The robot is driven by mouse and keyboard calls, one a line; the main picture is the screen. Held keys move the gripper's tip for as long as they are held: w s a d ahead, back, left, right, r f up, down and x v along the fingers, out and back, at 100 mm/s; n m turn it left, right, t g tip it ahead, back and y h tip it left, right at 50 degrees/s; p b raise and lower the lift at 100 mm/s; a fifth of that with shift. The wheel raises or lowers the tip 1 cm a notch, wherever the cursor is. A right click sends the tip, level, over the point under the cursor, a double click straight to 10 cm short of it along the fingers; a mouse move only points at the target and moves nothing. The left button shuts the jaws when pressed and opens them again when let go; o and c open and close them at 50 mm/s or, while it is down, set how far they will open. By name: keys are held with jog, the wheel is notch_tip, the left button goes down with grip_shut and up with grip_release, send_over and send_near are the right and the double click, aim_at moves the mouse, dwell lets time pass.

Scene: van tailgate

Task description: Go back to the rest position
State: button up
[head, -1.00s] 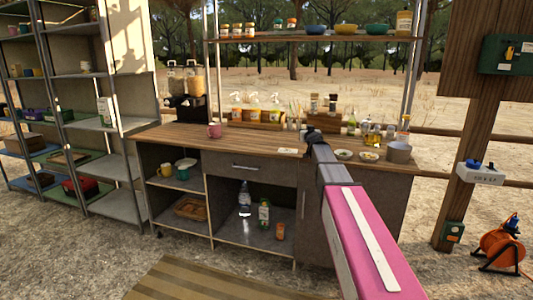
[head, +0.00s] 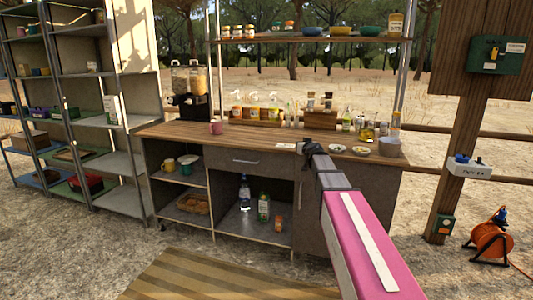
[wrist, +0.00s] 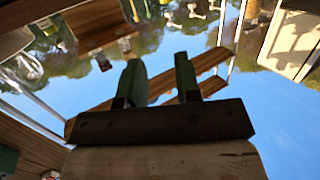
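My arm, with a pink link, reaches forward from the bottom right in the head view. My gripper's dark end (head: 312,148) shows small in front of the counter's right half, and its fingers cannot be made out there. In the wrist view my gripper (wrist: 158,78) has two green fingers standing apart with nothing between them. Sky, trees and the brown shelf boards show past the fingers in a tilted view. The wooden counter (head: 230,141) stands ahead of me; I cannot tell the exact gap between it and my gripper.
Metal shelves (head: 118,165) stand at the left. A striped mat (head: 195,275) lies in front of the counter. A pink mug (head: 216,127), bottles and bowls stand on the counter. An orange cable reel (head: 490,241) sits by the wooden post at the right.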

jog(key=s+a+f+g, duration=0.3)
jog(key=s+f+g, duration=0.6)
jog(key=s+f, duration=1.2)
jog(key=s+d+f+m+g+h, duration=0.1)
jog(key=s+d+f+g, duration=0.1)
jog(key=s+f, duration=0.4)
jog(key=s+d+f+m+g+h, duration=0.1)
jog(key=s+f+g, duration=0.4)
jog(key=s, duration=1)
jog(key=shift+d+f+h, duration=0.6)
jog(key=shift+d, duration=0.05)
